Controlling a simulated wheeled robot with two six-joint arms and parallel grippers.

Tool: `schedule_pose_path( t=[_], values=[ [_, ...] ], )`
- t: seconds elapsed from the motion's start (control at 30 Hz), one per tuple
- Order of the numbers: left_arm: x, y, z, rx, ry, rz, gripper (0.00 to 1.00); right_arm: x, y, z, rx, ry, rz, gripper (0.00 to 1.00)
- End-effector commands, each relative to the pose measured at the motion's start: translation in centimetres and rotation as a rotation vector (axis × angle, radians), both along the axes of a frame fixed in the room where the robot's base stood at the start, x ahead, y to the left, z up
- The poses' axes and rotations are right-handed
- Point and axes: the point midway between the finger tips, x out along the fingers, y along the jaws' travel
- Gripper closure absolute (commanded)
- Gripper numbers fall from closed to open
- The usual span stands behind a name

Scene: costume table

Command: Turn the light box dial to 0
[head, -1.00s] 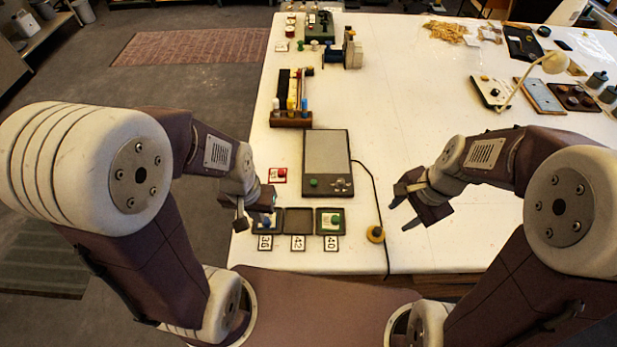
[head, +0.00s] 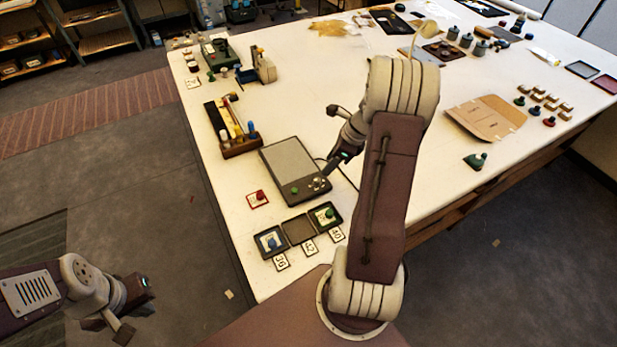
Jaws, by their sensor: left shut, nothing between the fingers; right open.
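The light box (head: 288,161) is a dark, flat box with a pale grey panel, lying on the white table. Its front strip carries a green knob (head: 295,190) and a small pale dial (head: 318,184) near the right corner. The dial's marks are too small to read. My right gripper (head: 333,168) is open and empty at the box's right edge, just above and beside the dial. I cannot tell whether it touches the dial. My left gripper (head: 122,330) is shut and empty, low at left over the floor, away from the table.
A rack of bottles (head: 240,146) stands behind left. My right arm hides part of the table. A cardboard folder (head: 487,118) lies at right.

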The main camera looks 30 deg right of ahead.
Motion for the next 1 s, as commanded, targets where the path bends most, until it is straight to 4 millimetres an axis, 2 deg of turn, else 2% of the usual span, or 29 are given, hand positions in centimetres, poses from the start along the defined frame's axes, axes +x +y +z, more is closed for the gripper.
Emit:
schedule_pose_path(
  t=[0.13,0.23,0.5,0.63,0.97,1.0],
  values=[
    [0.0,0.0,0.0,0.0,0.0,0.0,1.0,-0.3,-0.4,0.0,0.0,0.0,-0.013,0.57],
    [0.0,0.0,0.1,0.0,0.0,0.0,1.0,0.0,-0.1,-0.8,0.003,0.002,-0.009,0.57],
    [0.0,0.0,0.3,0.0,0.0,0.0,1.0,1.6,1.3,-6.0,0.003,0.004,-0.008,0.57],
    [0.0,0.0,0.3,0.0,0.0,0.0,1.0,2.2,1.7,-7.6,0.0,0.002,-0.008,0.57],
    [0.0,0.0,0.3,0.0,0.0,0.0,1.0,2.5,1.8,-8.4,-0.001,0.0,-0.009,0.57],
    [0.0,0.0,0.3,0.0,0.0,0.0,1.0,2.5,1.8,-8.3,-0.001,0.0,-0.009,0.62]
  ],
)
